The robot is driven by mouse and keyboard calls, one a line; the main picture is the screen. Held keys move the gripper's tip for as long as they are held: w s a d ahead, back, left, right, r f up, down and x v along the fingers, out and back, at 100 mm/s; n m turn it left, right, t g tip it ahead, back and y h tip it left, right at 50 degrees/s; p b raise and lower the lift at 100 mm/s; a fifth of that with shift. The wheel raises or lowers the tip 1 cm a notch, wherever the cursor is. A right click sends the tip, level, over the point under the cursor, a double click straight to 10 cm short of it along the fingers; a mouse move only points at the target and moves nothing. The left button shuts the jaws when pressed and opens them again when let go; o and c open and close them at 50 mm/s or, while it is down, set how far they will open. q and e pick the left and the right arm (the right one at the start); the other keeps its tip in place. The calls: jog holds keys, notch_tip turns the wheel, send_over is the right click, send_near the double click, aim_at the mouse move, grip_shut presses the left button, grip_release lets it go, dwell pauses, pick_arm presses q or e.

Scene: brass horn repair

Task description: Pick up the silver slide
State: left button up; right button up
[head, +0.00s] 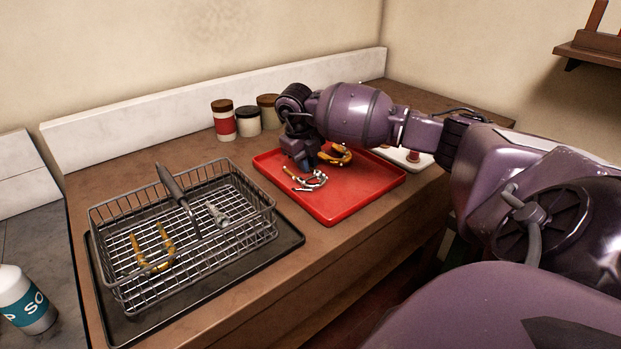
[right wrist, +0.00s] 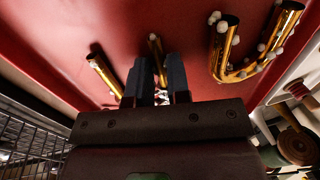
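The silver slide (head: 314,180) lies on the red tray (head: 345,208) in the head view, just in front of my right gripper (head: 301,162). The gripper points down at the tray, its fingertips partly hidden. In the right wrist view my right gripper (right wrist: 159,62) has its fingers a little apart. A tube (right wrist: 154,46) shows between and beyond them, with a silvery bit lower in the gap. It looks golden here, so I cannot tell which slide it belongs to. Another tube end (right wrist: 104,74) lies to the left. My left gripper is out of view.
A brass slide (head: 336,155) lies behind on the tray; a golden U-shaped tube with white specks (right wrist: 245,72) is at right in the wrist view. A wire basket (head: 255,240) holding brass and grey parts stands left. Jars (head: 247,120) line the back.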

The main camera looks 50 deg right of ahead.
grip_shut()
jog(key=shift+r, duration=0.1)
